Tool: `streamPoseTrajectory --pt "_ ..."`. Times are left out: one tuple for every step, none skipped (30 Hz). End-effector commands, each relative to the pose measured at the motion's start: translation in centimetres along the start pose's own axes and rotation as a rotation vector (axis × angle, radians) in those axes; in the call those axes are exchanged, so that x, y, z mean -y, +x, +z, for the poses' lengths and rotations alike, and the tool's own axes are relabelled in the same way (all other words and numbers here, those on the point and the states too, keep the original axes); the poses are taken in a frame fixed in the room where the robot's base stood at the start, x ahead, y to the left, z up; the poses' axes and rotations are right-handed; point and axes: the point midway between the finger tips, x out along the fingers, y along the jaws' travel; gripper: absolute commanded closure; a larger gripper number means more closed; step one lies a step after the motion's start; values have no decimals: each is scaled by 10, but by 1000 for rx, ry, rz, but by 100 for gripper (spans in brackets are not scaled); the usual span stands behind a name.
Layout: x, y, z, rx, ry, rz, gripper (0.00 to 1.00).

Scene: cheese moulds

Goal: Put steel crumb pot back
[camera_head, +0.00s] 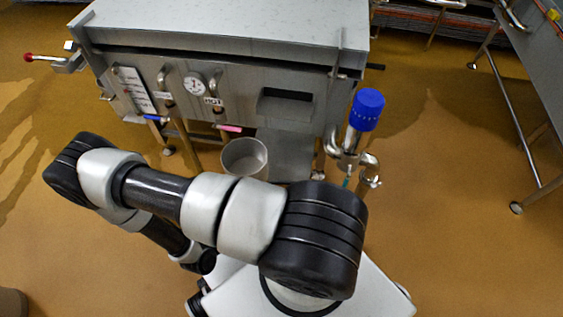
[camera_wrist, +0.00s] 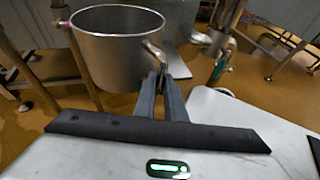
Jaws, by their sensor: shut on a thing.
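The steel crumb pot (camera_wrist: 112,58) is an open, round metal pot with a side handle (camera_wrist: 153,50). My gripper (camera_wrist: 163,78) is shut on that handle in the wrist view, and the pot hangs upright beyond the fingers, toward the left. The pot looks empty, though its bottom is only partly seen. In the head view the pot (camera_head: 244,156) shows in front of the steel machine, above the floor. My arm hides its lower part, its handle and my gripper there.
The steel machine (camera_head: 230,62) with a flat top, gauge and small recess stands just behind the pot. A blue-capped valve with pipes (camera_head: 367,110) stands to the right. A steel table (camera_head: 535,75) is at the far right. Open brown floor (camera_head: 450,220) lies between.

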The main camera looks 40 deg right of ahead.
Motion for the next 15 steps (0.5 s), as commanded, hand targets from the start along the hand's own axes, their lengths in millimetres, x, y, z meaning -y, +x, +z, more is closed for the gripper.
streamPoseTrajectory --pt "10 6 -18 2 4 -12 100" --pt "14 8 -24 2 7 -17 100" --pt "20 9 -29 2 10 -23 100" --pt "22 10 -32 2 13 -26 100" --pt "25 11 -34 3 15 -29 100" --pt "28 12 -36 3 16 -32 100" --pt "29 14 -37 4 17 -34 100" --pt "30 16 -37 4 19 -35 100" --pt "31 21 -35 5 20 -36 100" --pt "31 26 -34 4 21 -37 100" --pt "32 32 -31 5 22 -39 100" --pt "32 41 -28 5 21 -39 100" --pt "32 48 -25 5 22 -40 100" --pt "33 56 -22 6 21 -39 100" --pt "33 66 -18 6 20 -40 100"
